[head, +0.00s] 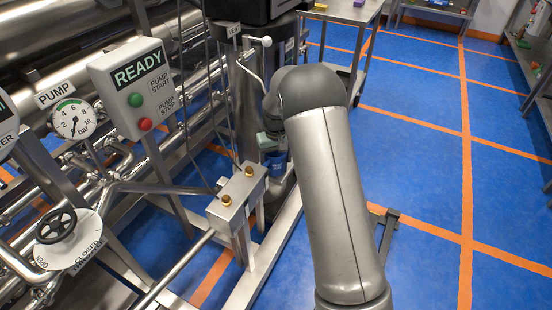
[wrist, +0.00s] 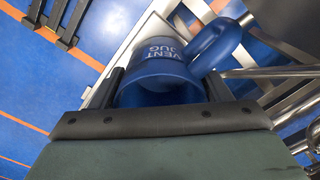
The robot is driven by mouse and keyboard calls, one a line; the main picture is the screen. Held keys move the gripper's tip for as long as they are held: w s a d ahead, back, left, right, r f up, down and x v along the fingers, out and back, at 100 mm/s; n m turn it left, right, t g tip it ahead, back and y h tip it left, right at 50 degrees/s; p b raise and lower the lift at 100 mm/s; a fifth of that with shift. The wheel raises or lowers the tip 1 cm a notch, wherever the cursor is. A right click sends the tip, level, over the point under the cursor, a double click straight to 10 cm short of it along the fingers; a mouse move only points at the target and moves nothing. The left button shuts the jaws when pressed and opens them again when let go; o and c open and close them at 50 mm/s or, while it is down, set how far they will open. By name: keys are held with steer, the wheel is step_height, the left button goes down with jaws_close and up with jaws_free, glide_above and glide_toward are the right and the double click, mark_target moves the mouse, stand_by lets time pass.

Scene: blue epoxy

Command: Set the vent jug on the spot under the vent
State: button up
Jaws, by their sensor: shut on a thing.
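The vent jug (wrist: 165,72) is blue with white "VENT JUG" lettering and a large blue handle at the upper right in the wrist view. My gripper (wrist: 160,92) is shut on it, one finger on each side of its body. In the head view the jug (head: 277,161) shows as a small blue patch under my gripper (head: 273,150), beside the steel frame, partly hidden by my arm. A small tag (head: 234,30), perhaps the vent label, is on the upright vessel behind. I cannot make out the vent outlet or the spot under it.
A small steel box with brass knobs (head: 238,197) stands just in front of the jug. The READY panel (head: 137,87), pressure gauge (head: 74,119) and handwheel (head: 56,226) are at left among pipes. A steel trolley (head: 345,12) stands behind. The blue floor at right is open.

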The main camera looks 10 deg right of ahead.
steer(key=shift+f, duration=0.15)
steer(key=o, duration=1)
step_height(320, 180, up, 12)
steer(key=p, duration=0.1)
steer(key=s+r, duration=0.3)
steer(key=s, duration=0.4)
steer(key=s+r, duration=0.3)
steer(key=s, duration=0.5)
steer(key=s+f+m, duration=0.1)
steer(key=s+f, duration=0.1)
steer(key=s, duration=1.9)
steer(key=shift+s+f, duration=0.35)
steer(key=shift+d, duration=0.1)
